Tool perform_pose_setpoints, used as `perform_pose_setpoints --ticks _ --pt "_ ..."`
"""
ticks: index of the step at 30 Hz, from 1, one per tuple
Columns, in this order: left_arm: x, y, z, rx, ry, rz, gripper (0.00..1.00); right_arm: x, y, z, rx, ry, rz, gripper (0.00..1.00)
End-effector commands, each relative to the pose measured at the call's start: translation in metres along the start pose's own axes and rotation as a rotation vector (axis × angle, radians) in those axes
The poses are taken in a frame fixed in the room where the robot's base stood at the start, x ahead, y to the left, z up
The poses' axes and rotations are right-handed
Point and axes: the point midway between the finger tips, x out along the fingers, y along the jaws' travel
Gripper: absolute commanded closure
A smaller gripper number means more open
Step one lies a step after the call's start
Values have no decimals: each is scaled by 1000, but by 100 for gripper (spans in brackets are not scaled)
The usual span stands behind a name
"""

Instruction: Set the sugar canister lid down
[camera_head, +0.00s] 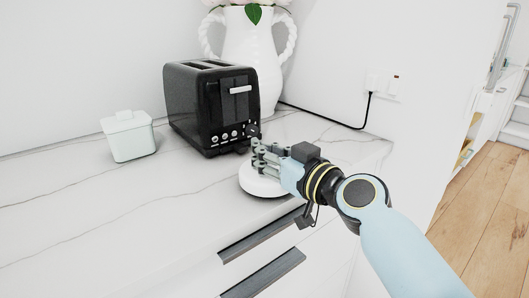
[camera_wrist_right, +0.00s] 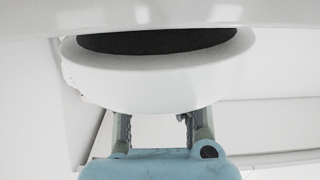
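The sugar canister lid (camera_head: 262,184) is a white round disc at the front edge of the marble counter, below my right gripper (camera_head: 262,153). In the right wrist view the lid (camera_wrist_right: 150,85) fills the space beyond the fingers and shows a dark round face. My right gripper (camera_wrist_right: 155,122) has its two fingers apart but running up to the lid, and it appears closed on it; the gripped part is hidden. I cannot tell whether the lid touches the counter. My left gripper is in neither view.
A black toaster (camera_head: 200,105) stands just behind the gripper. A white two-handled vase (camera_head: 252,50) is behind the toaster. A pale lidded square container (camera_head: 128,138) stands at the left. The counter (camera_head: 150,205) is clear at front left; drawers with dark handles (camera_head: 262,278) lie below.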

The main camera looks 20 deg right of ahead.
Motion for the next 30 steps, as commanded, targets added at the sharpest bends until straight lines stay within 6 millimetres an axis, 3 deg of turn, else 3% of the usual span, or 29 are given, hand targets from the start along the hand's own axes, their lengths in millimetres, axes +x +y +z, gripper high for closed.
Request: perform_pose_setpoints --ticks 5,6,13,23,30 --pt "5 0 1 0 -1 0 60 0 0 4 0 0 0 100" --pt "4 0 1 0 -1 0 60 0 0 3 0 -1 0 92" --pt "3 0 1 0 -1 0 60 0 0 2 0 0 0 65" --pt "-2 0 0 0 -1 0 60 0 0 -3 0 0 0 65" --pt "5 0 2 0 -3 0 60 -47 0 3 -4 -4 -1 65"
